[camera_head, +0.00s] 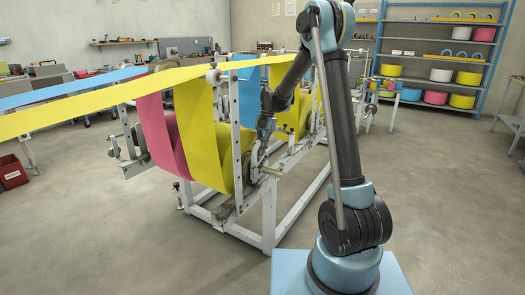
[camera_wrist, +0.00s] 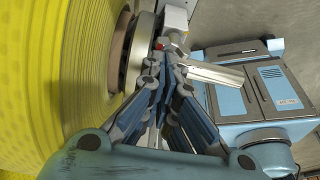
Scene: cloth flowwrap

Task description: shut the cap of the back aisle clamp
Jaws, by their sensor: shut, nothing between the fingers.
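My gripper (camera_wrist: 166,62) is shut and empty, its fingertips together beside the end of a large yellow roll (camera_wrist: 60,80). A pale metal block (camera_wrist: 174,14), which looks like part of the aisle-side clamp, lies just past the fingertips, with a small red spot (camera_wrist: 158,46) by them. I cannot tell whether the fingertips touch it, and the fingers partly cover this area, so the cap's angle is unclear. A bare metal shaft end (camera_wrist: 217,75) sticks out to the right. In the head view my gripper (camera_head: 262,143) is low beside the white frame (camera_head: 237,150).
Yellow, pink (camera_head: 158,130) and blue webs (camera_head: 248,95) run over the frame, close to my arm. The concrete floor (camera_head: 440,190) to the right is open. A blue shelf (camera_head: 440,65) with coloured rolls stands at the back right.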

